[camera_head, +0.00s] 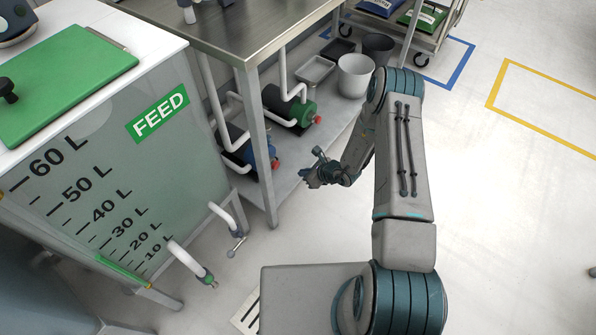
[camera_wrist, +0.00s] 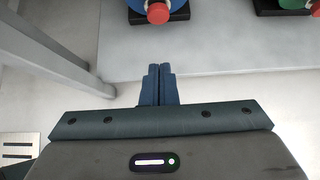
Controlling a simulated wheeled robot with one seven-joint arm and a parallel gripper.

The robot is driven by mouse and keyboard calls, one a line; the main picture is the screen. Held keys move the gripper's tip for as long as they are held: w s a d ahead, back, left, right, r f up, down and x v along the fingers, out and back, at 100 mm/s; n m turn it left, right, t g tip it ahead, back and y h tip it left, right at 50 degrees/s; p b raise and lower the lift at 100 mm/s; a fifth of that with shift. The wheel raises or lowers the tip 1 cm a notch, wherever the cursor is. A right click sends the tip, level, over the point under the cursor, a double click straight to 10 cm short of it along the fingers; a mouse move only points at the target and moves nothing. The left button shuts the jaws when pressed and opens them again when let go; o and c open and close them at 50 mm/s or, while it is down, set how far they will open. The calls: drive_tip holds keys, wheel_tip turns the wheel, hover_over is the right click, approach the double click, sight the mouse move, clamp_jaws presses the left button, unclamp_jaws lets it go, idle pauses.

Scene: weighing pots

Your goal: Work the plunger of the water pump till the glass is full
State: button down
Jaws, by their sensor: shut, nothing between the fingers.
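Two pump-like units stand on the lower shelf of the steel table: a blue one (camera_head: 251,150) and a green one (camera_head: 291,107), each with a red end knob. In the wrist view the blue unit's red knob (camera_wrist: 158,13) is ahead of my fingertips, and the green unit's red knob (camera_wrist: 317,9) is at the top right. I cannot tell whether either knob is the plunger. I cannot make out a glass. My gripper (camera_head: 307,177) is shut and empty, in front of the shelf and apart from both units. It also shows in the wrist view (camera_wrist: 160,68).
A FEED tank (camera_head: 100,190) with a litre scale stands left, with white pipes at its front. A table leg (camera_head: 257,150) is left of my gripper. A pale bucket (camera_head: 355,76) and trays stand at the shelf's far end. Floor at right is clear.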

sight(277, 165)
drive_tip(key=b+x, duration=0.1)
drive_tip(key=x, duration=0.2)
drive_tip(key=r+b+x, duration=0.1)
drive_tip(key=b+x, duration=0.1)
drive_tip(key=x, duration=0.2)
drive_tip(key=a+b+x, duration=0.1)
drive_tip(key=x, duration=0.2)
drive_tip(key=shift+w+a+f, duration=0.1)
drive_tip(key=shift+w+a, duration=0.05)
drive_tip(key=shift+w, duration=0.35)
drive_tip(key=shift+w+a, duration=0.3)
drive_tip(key=shift+a, duration=0.1)
drive_tip(key=shift+w+a+b, duration=0.45)
drive_tip(key=shift+a+b, duration=0.15)
drive_tip(key=shift+w+a+r, duration=0.2)
